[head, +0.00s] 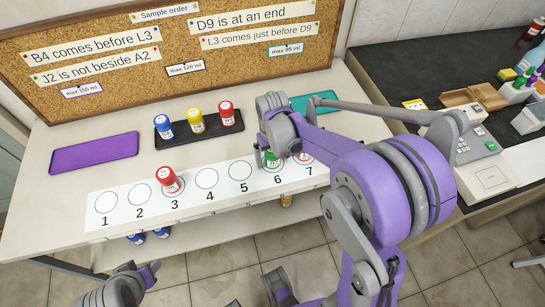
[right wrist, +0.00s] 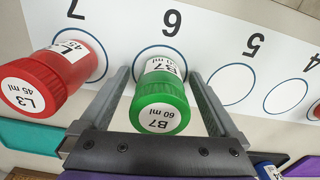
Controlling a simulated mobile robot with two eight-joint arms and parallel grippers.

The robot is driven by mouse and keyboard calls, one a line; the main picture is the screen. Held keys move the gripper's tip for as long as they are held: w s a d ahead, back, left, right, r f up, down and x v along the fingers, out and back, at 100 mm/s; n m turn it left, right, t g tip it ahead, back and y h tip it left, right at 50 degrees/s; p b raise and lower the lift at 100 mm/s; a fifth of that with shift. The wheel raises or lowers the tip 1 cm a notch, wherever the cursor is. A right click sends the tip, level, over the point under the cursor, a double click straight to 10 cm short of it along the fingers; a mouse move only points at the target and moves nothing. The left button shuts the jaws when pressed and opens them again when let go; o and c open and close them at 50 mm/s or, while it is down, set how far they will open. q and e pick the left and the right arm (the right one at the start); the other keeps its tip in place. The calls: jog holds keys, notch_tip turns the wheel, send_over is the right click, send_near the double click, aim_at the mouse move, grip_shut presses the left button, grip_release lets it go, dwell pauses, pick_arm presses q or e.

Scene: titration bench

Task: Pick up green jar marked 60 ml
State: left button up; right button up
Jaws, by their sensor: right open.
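The green jar marked B7, 60 ml (right wrist: 160,103) stands on circle 6 of the white numbered strip (right wrist: 205,20). In the head view the green jar (head: 271,159) is partly hidden by my right gripper (head: 267,157). In the right wrist view my right gripper (right wrist: 158,76) is open, with one finger on each side of the jar. Small gaps show between the fingers and the jar.
A red jar marked L3, 45 ml (right wrist: 45,78) stands close by on circle 7. Another red jar (head: 169,181) stands on circle 3. A black tray (head: 186,139) holds blue, yellow and red jars. A purple tray (head: 94,152) and teal tray (head: 325,101) flank it.

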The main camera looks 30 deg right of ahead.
jog(key=c, duration=1.5)
jog(key=shift+r, duration=0.1)
